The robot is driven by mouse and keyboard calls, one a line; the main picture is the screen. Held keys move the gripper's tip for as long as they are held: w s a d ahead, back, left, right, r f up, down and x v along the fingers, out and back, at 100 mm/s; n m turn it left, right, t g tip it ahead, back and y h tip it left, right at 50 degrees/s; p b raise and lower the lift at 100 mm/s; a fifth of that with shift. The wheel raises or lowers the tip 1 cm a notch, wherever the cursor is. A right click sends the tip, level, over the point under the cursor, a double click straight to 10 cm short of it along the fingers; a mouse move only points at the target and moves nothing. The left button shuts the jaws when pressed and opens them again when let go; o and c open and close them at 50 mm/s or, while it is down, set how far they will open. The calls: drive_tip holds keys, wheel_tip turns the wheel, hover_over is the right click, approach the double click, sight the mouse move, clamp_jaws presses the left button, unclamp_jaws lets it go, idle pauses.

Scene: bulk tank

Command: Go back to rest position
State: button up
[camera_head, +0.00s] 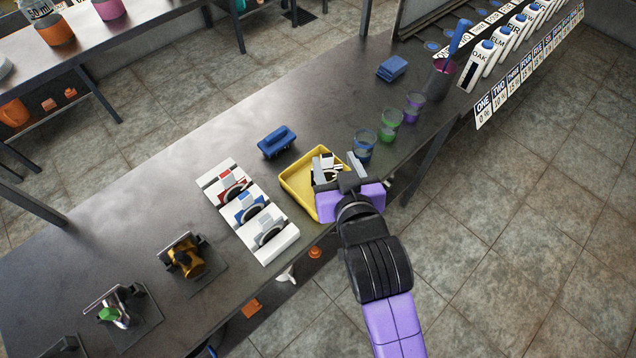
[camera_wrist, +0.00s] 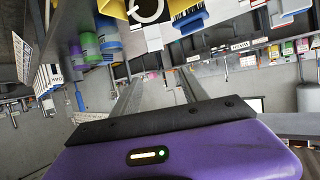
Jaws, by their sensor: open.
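My gripper (camera_head: 339,168) is above the near edge of the dark workbench (camera_head: 200,145), over the right part of a yellow tray (camera_head: 296,182). Its two grey fingers stand apart with nothing seen between them. In the wrist view the fingers (camera_wrist: 158,95) also stand apart and empty. A white and black item (camera_head: 325,176) shows in the tray, partly hidden by my gripper. My purple and black arm reaches in from the bottom right.
A white rack (camera_head: 280,245) with red, blue and grey parts lies left of the tray. A blue block (camera_head: 277,141) sits behind. Several cups, including a blue one (camera_head: 364,143), stand to the right. Labelled white bottles (camera_head: 480,62) line the far right. Floor right of the bench is clear.

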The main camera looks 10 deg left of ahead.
drive_tip(key=shift+s+d+r, duration=0.15)
drive_tip(key=shift+s, duration=0.2)
drive_tip(key=s+d+r+t+y, duration=0.1)
drive_tip(key=s+d+r+t, duration=0.2)
drive_tip(key=r, duration=0.3)
drive_tip(key=s+d+f+m+h, duration=0.1)
drive_tip(key=s+d+h, duration=0.1)
drive_tip(key=s+d, duration=0.4)
drive_tip(key=s+d+f+m+h, duration=0.1)
drive_tip(key=s+d, duration=0.6)
drive_tip(key=s, duration=0.7)
drive_tip(key=s+d+f+m+g+h, duration=0.1)
drive_tip(key=s+d+f+m+h, duration=0.1)
drive_tip(key=s+d, duration=0.4)
drive_tip(key=s, duration=0.4)
drive_tip(key=shift+d+h, duration=0.2)
drive_tip(key=shift+h, duration=0.1)
